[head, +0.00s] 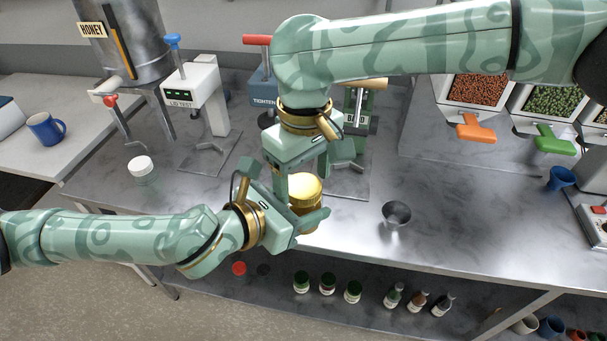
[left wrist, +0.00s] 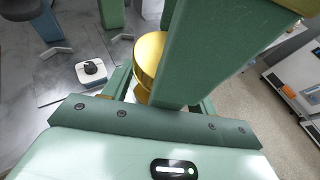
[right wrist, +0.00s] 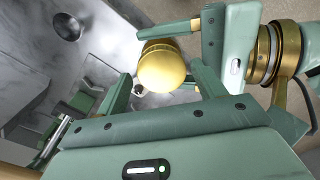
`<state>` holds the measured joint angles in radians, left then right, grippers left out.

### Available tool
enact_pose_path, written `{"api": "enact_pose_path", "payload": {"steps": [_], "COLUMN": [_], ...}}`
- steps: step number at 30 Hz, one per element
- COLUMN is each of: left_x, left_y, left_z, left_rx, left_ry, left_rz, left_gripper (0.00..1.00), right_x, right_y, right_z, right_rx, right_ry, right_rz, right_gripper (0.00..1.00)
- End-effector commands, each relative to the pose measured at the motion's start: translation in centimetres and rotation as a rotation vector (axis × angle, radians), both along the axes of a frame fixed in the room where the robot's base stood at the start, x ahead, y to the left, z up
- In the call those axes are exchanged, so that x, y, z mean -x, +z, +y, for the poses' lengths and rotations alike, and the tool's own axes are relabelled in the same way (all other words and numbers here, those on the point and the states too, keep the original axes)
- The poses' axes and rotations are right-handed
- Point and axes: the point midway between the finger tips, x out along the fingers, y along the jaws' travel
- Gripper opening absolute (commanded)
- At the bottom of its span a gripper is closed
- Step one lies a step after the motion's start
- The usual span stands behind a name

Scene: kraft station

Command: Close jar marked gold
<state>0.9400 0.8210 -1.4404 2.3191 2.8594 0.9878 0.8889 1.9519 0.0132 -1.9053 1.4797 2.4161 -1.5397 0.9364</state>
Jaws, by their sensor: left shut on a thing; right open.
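The jar with the gold lid (head: 305,188) stands upright near the middle of the steel table. The gold lid also shows in the left wrist view (left wrist: 149,55) and, from above, in the right wrist view (right wrist: 162,70). My left gripper (head: 306,220) is shut on the jar's body from the front left, below the lid; its fingers hide most of the body. My right gripper (head: 302,178) points down over the jar and is open. Its fingers are on either side of the gold lid; whether they touch it I cannot tell.
A white-lidded jar (head: 140,167) stands at the left. A metal cup (head: 396,214) stands right of the gold-lidded jar. Orange (head: 476,130) and green (head: 554,140) dispensers are at right. Bottles (head: 327,284) stand on the lower shelf.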

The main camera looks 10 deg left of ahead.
Motion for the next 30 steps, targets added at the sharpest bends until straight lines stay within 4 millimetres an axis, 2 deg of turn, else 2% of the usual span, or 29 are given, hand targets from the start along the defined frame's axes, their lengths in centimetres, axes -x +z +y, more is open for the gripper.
{"api": "enact_pose_path", "payload": {"steps": [6, 9, 18, 19, 22, 26, 30], "left_x": [-0.2, -0.1, -0.1, -0.1, -0.1, -0.1, -0.1], "left_y": [-0.1, 0.0, 0.0, 0.0, 0.0, 0.0, 0.0], "left_z": [0.1, 0.1, 0.1, 0.1, 0.1, 0.1, 0.1], "left_rx": [-0.002, -0.002, -0.001, -0.001, -0.002, -0.002, -0.002], "left_ry": [0.005, 0.005, 0.004, 0.004, 0.004, 0.004, 0.004], "left_rz": [0.001, 0.001, 0.000, 0.000, 0.000, 0.000, 0.000], "left_gripper": [0.00, 0.00, 0.00, 0.00, 0.00, 0.00, 0.00], "right_x": [0.1, 0.1, 0.1, 0.0, 0.1, 0.1, 0.1], "right_y": [3.0, 3.9, 4.3, 4.3, 4.4, 4.9, 5.8], "right_z": [0.2, 0.2, 0.1, 0.1, 0.1, 0.2, 0.2], "right_rx": [-0.008, -0.007, -0.004, -0.004, -0.005, -0.009, -0.016], "right_ry": [0.002, 0.002, 0.002, 0.002, 0.040, 0.246, 0.629], "right_rz": [0.003, 0.003, 0.003, 0.003, 0.003, 0.004, 0.004], "right_gripper": [0.74, 0.74, 0.74, 0.70, 0.70, 0.70, 0.70]}}
